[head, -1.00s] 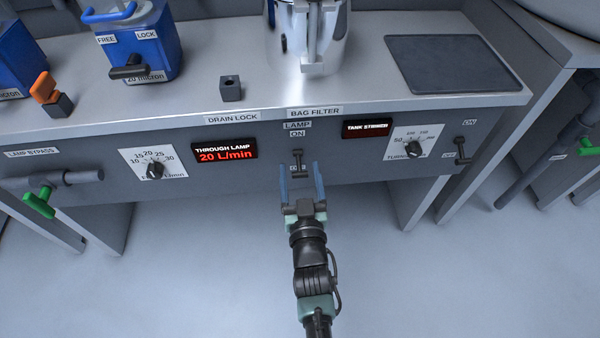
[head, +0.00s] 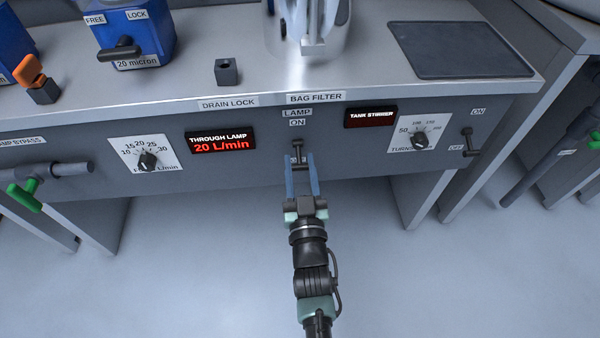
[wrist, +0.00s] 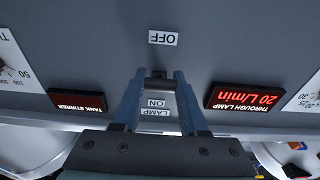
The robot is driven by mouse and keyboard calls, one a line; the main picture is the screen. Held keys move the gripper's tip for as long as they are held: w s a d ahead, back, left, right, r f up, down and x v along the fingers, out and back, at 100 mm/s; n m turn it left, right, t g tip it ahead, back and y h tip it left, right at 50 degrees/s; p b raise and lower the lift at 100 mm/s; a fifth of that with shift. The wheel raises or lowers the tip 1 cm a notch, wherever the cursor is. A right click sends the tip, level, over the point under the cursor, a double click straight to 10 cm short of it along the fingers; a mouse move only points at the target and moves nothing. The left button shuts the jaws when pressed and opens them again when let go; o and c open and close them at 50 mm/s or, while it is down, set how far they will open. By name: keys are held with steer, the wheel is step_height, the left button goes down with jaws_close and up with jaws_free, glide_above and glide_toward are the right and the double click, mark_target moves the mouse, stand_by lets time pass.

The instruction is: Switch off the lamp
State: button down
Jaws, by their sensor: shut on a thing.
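The lamp switch (head: 297,146) is a small dark lever on the grey front panel, below the LAMP and ON labels (head: 297,118). In the head view its tip is on the upper side, toward ON. My gripper (head: 300,160) reaches it from the front, with its blue fingers shut on the lever from both sides. The wrist view is upside down and shows the lever (wrist: 158,75) between the fingertips (wrist: 159,73). The OFF label (wrist: 162,38) shows clear beyond the fingertips. The switch base is partly hidden by the fingers.
The lit THROUGH LAMP display (head: 220,143) reads 20 L/min, left of the switch. The TANK STIRRER display (head: 370,116) is to the right, with a dial (head: 418,138) and another lever switch (head: 470,143) beyond. A flow dial (head: 147,160) is further left. Open floor lies below the panel.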

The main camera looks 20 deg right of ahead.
steer(key=shift+f, duration=0.1)
stand_by(0.3)
steer(key=shift+c, duration=2.2)
jaws_free()
steer(key=p+v, duration=0.3)
steer(key=v, duration=1)
steer(key=shift+f, duration=0.25)
